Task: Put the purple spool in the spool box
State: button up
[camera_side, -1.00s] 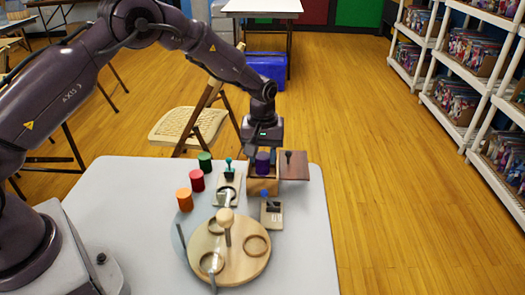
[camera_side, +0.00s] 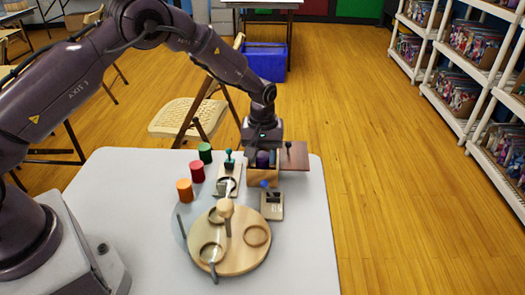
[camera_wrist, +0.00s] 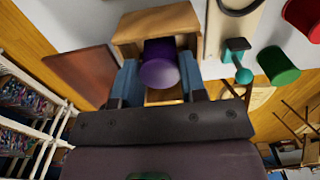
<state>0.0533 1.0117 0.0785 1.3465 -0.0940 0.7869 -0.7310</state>
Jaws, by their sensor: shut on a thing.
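The purple spool (camera_side: 263,159) is held upright between the blue-grey fingers of my gripper (camera_wrist: 160,72), which is shut on it. The spool also shows in the wrist view (camera_wrist: 158,66), with its round end towards the camera. The small wooden box (camera_side: 262,178) stands open near the far right corner of the table. In the side view the spool's lower part is hidden behind the box's near wall. In the wrist view the spool lies within the opening of the box (camera_wrist: 150,22). I cannot tell whether it touches the bottom.
A brown lid or panel (camera_side: 301,156) extends right of the box. Green (camera_side: 205,153), red (camera_side: 197,172) and orange (camera_side: 184,190) spools stand to the left. A teal-knobbed piece (camera_side: 229,166), a blue-knobbed piece (camera_side: 271,206) and a round wooden board (camera_side: 240,260) are close by.

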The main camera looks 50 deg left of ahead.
jog(key=o, duration=0.8)
jog(key=shift+a, duration=0.1)
jog(key=shift+r, duration=3.75)
